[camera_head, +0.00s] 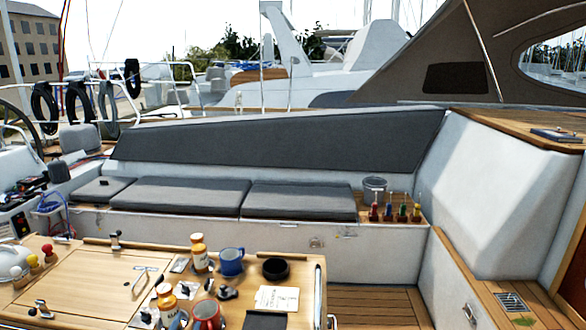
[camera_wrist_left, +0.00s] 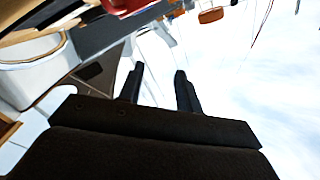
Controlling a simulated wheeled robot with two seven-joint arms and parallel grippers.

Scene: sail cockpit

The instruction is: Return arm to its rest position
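My left gripper (camera_wrist_left: 159,70) shows in the left wrist view, with its two dark fingers apart and nothing between them. Bright sky and part of a boat show beyond the fingers, and the picture is tilted. I cannot make out either gripper or arm in the head view. My right gripper is not in view.
A wooden cockpit table (camera_head: 90,270) fills the lower left, holding a blue mug (camera_head: 231,262), a red mug (camera_head: 207,316), orange-and-white bottles (camera_head: 199,253) and a black round dish (camera_head: 276,269). Behind it is a bench with grey cushions (camera_head: 180,194). Bare deck (camera_head: 375,305) lies right of the table.

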